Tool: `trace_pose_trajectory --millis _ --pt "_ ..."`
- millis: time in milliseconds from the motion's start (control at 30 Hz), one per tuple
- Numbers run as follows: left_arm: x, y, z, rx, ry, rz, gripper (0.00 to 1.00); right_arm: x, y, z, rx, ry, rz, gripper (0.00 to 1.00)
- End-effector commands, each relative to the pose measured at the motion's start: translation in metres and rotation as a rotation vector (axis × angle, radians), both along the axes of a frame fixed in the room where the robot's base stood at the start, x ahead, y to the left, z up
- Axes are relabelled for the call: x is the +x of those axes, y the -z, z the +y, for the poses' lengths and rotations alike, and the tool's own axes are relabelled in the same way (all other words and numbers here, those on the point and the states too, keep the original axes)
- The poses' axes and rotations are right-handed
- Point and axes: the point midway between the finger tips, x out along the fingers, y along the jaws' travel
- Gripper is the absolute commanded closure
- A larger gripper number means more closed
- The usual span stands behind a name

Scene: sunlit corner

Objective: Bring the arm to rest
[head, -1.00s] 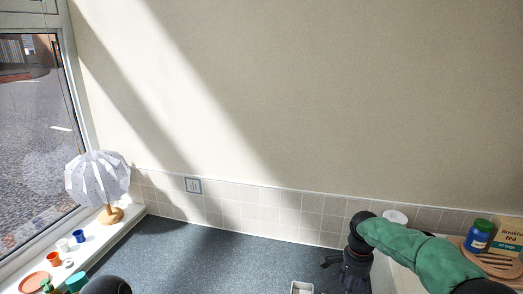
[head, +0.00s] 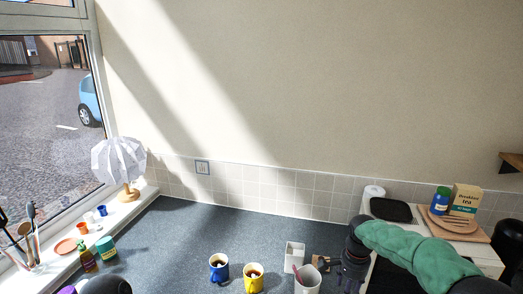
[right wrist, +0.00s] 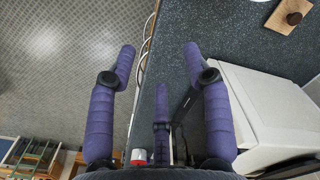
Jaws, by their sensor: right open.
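My right arm, in a green sleeve, comes in from the right in the head view. Its dark gripper (head: 350,268) points down at the counter's right part, close to the white tumbler holding a pink-handled item. In the right wrist view its purple fingers (right wrist: 160,55) are spread apart with nothing between them.
Blue mug (head: 219,268), yellow mug (head: 254,279), white tumbler (head: 307,281) and white box (head: 294,256) stand on the dark counter (head: 190,240). A lamp (head: 119,163) and small pots line the sill. A tea box (head: 465,200) stands at right. The counter's back middle is clear.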

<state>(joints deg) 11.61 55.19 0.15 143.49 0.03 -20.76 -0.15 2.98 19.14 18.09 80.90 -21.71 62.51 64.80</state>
Motion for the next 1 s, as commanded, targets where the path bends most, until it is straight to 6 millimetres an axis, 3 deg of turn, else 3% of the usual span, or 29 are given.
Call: trace_pose_trajectory --millis 333,467,567,767,1000 --pt "0.001 0.016 0.0 0.0 0.0 -0.001 0.6 -0.008 0.074 0.027 0.064 -0.13 -0.002 0.5" --pt "0.001 0.025 0.0 0.0 0.0 -0.001 0.6 -0.017 0.115 0.043 0.1 -0.201 -0.007 0.5" --pt "0.001 0.035 0.0 0.0 0.0 -0.001 0.6 -0.029 0.156 0.059 0.139 -0.269 -0.014 0.5" --pt "0.001 0.063 0.0 0.0 0.0 -0.001 0.6 -0.079 0.265 0.103 0.239 -0.442 -0.048 0.5" --pt "0.001 0.099 0.0 0.0 0.0 -0.001 0.6 -0.174 0.378 0.148 0.313 -0.628 -0.116 0.5"
